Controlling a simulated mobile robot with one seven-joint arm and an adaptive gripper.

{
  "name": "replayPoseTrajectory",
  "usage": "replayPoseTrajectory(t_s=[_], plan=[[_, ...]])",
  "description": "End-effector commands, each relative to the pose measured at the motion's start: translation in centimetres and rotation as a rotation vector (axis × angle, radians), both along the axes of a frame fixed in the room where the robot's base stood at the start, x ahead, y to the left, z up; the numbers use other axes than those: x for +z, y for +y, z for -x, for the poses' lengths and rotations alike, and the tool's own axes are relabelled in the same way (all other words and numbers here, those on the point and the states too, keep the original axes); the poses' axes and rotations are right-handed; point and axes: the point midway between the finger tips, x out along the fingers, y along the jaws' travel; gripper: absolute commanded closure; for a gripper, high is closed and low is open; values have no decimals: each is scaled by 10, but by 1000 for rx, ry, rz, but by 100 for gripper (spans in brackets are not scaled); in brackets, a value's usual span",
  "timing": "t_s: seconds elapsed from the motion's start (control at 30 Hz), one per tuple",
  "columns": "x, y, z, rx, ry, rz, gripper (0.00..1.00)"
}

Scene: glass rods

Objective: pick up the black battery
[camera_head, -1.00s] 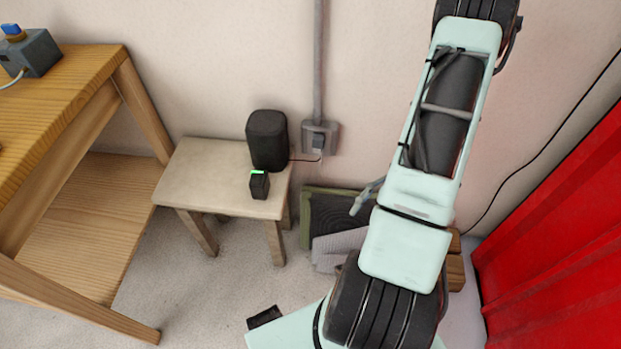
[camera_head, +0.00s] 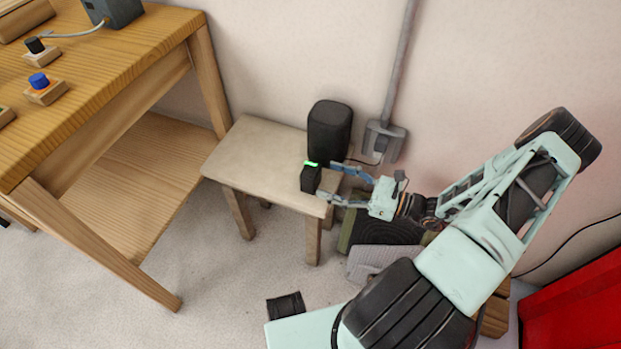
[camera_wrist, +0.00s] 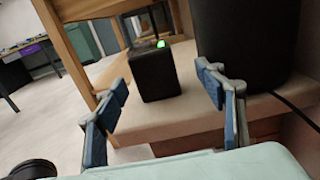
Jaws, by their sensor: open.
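The black battery (camera_head: 311,179) is a small upright black block with a green light on top. It stands near the right front edge of a small stool (camera_head: 250,147). In the wrist view the battery (camera_wrist: 156,75) stands ahead, between the lines of my two fingers and a little beyond the tips. My gripper (camera_head: 334,180) is open and empty, reaching in from the right just beside the battery. Its blue-padded fingers (camera_wrist: 163,95) are spread wide in the wrist view. I cannot tell from the head view whether a fingertip touches the battery.
A tall black rounded device (camera_head: 330,128) stands right behind the battery, close to one finger; its cable runs to a wall socket (camera_head: 384,140). A wooden workbench (camera_head: 110,75) stands at the left. A dark-framed panel (camera_head: 385,227) and grey cloth lie below my arm.

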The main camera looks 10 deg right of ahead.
Motion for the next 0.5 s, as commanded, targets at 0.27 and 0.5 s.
replayPoseTrajectory(t_s=[0.27,0.5], plan=[[-2,23,-10,4,0,0,36],[-1,52,-27,3,-2,1,36]])
